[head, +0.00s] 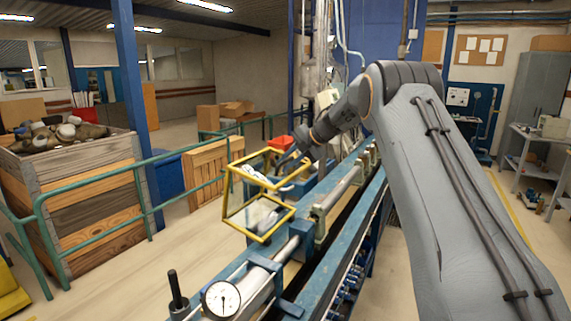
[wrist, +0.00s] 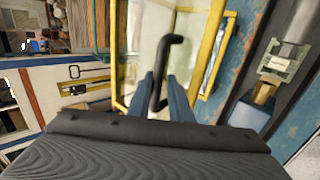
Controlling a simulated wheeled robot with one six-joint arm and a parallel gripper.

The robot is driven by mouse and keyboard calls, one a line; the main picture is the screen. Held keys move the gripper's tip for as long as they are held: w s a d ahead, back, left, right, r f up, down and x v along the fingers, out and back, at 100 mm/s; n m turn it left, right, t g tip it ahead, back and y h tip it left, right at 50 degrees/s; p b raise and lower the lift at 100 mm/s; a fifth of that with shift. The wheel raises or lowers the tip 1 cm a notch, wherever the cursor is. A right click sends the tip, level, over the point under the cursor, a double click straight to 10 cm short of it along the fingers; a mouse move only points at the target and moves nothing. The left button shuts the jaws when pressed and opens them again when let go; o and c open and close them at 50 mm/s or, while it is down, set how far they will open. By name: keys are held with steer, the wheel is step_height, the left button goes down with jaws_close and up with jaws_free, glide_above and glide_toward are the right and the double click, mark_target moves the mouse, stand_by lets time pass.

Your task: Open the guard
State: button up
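The guard (head: 233,197) is a box-like yellow frame with clear panes on the blue bench; I cannot tell how far it is swung. In the wrist view, its yellow frame (wrist: 214,45) fills the upper middle, and a black bent handle (wrist: 161,65) stands in front of it. My gripper (wrist: 161,84) is at the handle. Its two blue-grey fingers lie on either side of the bar, with a slight gap showing on the right. In the head view, my gripper (head: 286,160) is at the guard's upper right side, its fingers small and partly hidden.
A dial gauge (head: 221,300) and a black upright lever (head: 175,288) stand at the bench's near end. A green railing (head: 90,172) and a wooden crate (head: 90,200) are at left. The floor between railing and bench is clear.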

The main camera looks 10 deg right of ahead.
steer(key=b+v, duration=0.3)
steer(key=v, duration=0.4)
steer(key=shift+d+r, duration=0.2)
steer(key=shift+r, duration=0.05)
